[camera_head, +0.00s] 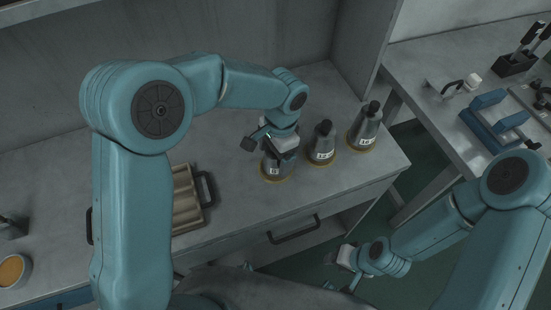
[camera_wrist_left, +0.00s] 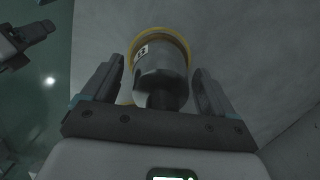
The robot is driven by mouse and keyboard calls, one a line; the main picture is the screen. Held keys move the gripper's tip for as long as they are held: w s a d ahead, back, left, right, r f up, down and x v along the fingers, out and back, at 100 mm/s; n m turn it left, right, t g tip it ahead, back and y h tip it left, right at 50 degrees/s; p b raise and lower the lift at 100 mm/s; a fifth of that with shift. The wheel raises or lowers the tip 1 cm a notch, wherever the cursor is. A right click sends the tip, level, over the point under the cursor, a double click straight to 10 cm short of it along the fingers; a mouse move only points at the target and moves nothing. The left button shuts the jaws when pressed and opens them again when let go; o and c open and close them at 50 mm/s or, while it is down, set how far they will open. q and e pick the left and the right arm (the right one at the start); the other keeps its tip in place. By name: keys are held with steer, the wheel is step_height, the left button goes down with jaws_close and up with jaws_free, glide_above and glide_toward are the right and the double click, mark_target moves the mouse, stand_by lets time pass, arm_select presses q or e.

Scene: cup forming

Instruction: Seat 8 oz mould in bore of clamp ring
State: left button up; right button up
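Three grey metal moulds with dark knobs stand upright in a row on the grey bench, each on a yellow ring. The leftmost mould (camera_head: 277,167) is under my left gripper (camera_head: 272,145); the others are a middle mould (camera_head: 322,148) and a right mould (camera_head: 364,132). In the left wrist view the leftmost mould (camera_wrist_left: 160,75) stands between the open fingers (camera_wrist_left: 158,66), with a gap on both sides. Its label is too small to read surely. My right gripper (camera_head: 343,270) is empty beside the bench, its fingers apparently apart. I cannot pick out the clamp ring clearly.
A tan tray (camera_head: 187,200) with black handles and a cup (camera_head: 12,270) are on the left. A floor gap separates the tables.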

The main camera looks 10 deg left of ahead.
arm_select(q)
steer(key=c, duration=1)
steer(key=shift+c, duration=1.2)
steer(key=shift+w, duration=0.1)
steer(key=shift+r, duration=0.1)
